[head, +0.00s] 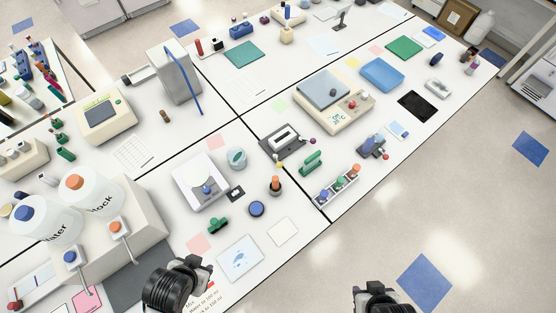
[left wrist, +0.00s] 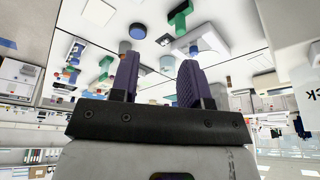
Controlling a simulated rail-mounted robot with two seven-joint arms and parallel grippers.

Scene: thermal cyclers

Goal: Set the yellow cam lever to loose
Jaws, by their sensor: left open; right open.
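A dark grey fixture (head: 283,138) with a light slotted plate lies near the middle of the bench in the head view. A small yellow knob (head: 279,164), which looks like the yellow cam lever's end, is at its near-left edge; its setting is too small to tell. A purple knob (head: 313,141) sits at its right. My left gripper (head: 197,266) is low in the head view, well short of the fixture; its purple fingers (left wrist: 158,64) are apart and empty in the left wrist view. My right gripper (head: 374,291) is at the bottom edge, open, beyond the bench's front edge.
A green-handled tool (head: 312,163) and a rack of coloured knobs (head: 338,187) lie close to the fixture. A clamp-like device (head: 374,147) is further right. A white balance (head: 199,181) and large bottles (head: 96,196) stand left. Floor is open at right.

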